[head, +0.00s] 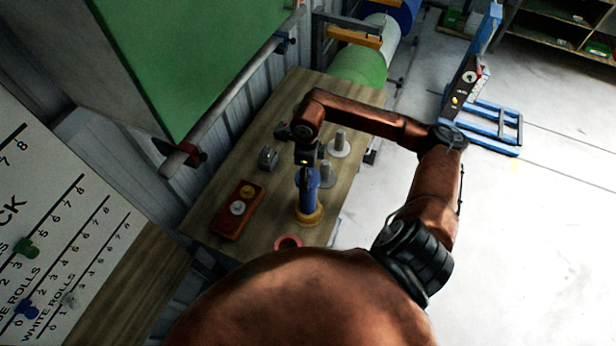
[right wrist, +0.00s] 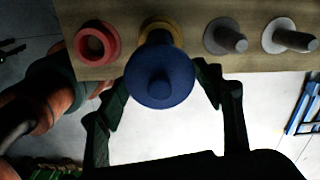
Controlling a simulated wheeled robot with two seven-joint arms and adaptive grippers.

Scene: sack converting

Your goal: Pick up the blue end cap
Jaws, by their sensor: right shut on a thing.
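The blue end cap (head: 308,196) is upright over a yellow ring-shaped base (head: 310,217) near the bench's front edge. In the right wrist view the blue end cap (right wrist: 160,82) shows as a round flange with a central knob, and the yellow base (right wrist: 174,30) is partly behind it. My right gripper (head: 306,168) comes down on the cap from above and is shut on it, with its dark fingers on both sides in the wrist view (right wrist: 162,84). I cannot tell whether the cap touches the base. My left gripper is not in view.
Two grey pegs on round bases (head: 338,146) (head: 326,174) and a red ring (head: 288,243) stand beside the cap. A red tray (head: 226,225) with yellow and pale caps and a small grey block (head: 268,158) are to the left. A green panel (head: 200,60) rises behind the bench.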

